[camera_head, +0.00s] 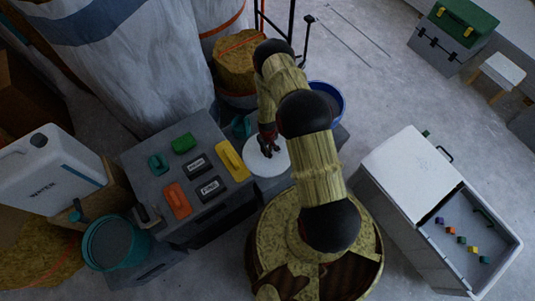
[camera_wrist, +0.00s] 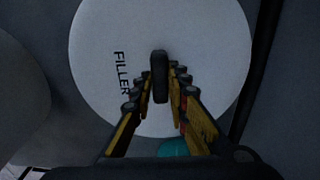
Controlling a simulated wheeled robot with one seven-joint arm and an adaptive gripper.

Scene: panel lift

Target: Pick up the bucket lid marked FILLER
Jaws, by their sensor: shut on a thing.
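The white round bucket lid (camera_wrist: 205,50) fills most of the wrist view, with the word FILLER printed left of its middle. A dark upright handle stands at the lid's centre. My gripper (camera_wrist: 161,82) is shut on this handle, one finger on each side. In the head view the lid (camera_head: 268,160) shows at the right end of the grey worktop, partly hidden by my arm. My gripper (camera_head: 267,142) is over it there. I cannot tell whether the lid rests on something or is clear of it.
The grey worktop (camera_head: 150,195) holds several coloured blocks and tools left of the lid. A teal bucket (camera_head: 112,243) and a white WATER container (camera_head: 52,170) stand further left. A blue bucket (camera_head: 331,98) is behind my arm. A white chest (camera_head: 405,170) stands right, with open floor between.

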